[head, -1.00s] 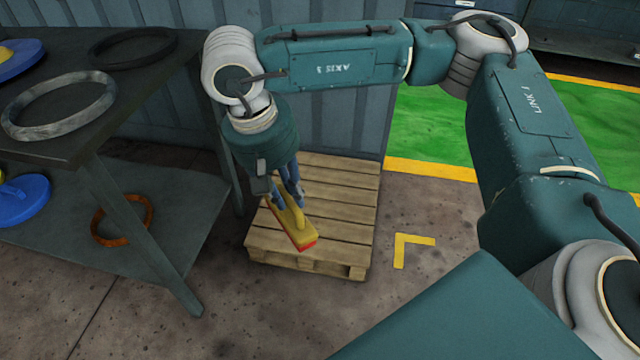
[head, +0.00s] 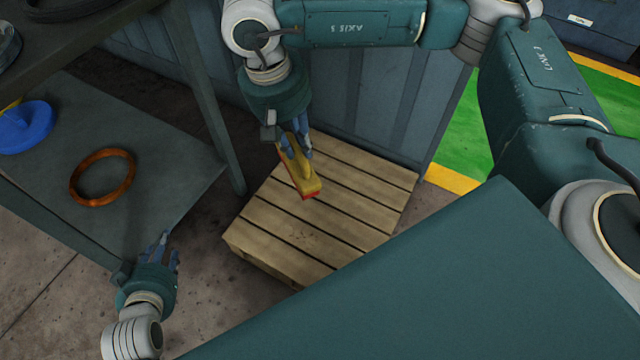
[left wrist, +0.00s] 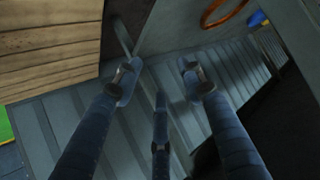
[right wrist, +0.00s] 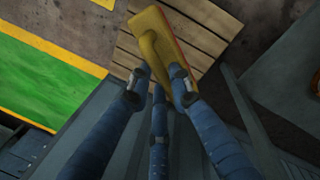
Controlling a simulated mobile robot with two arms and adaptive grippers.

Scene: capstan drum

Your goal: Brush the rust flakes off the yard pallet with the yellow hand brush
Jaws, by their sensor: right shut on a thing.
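The yard pallet (head: 345,215) is a low wooden slatted platform on the floor against the grey corrugated wall. A small dark patch of rust flakes (head: 304,235) shows on its front slats. My right gripper (head: 296,150) is shut on the yellow hand brush (head: 303,180), which has a red lower edge and hangs tilted over the pallet's back left part; I cannot tell if it touches the slats. The brush also shows between the fingers in the right wrist view (right wrist: 160,45). My left gripper (head: 160,250) is open and empty, left of the pallet; the pallet shows in its view (left wrist: 50,45).
A dark metal table with a lower shelf (head: 130,130) stands at left; its leg (head: 208,110) is close to the pallet. An orange ring (head: 103,177) and a blue disc (head: 25,127) lie on the shelf. A green floor area (head: 465,140) with yellow edging is at right.

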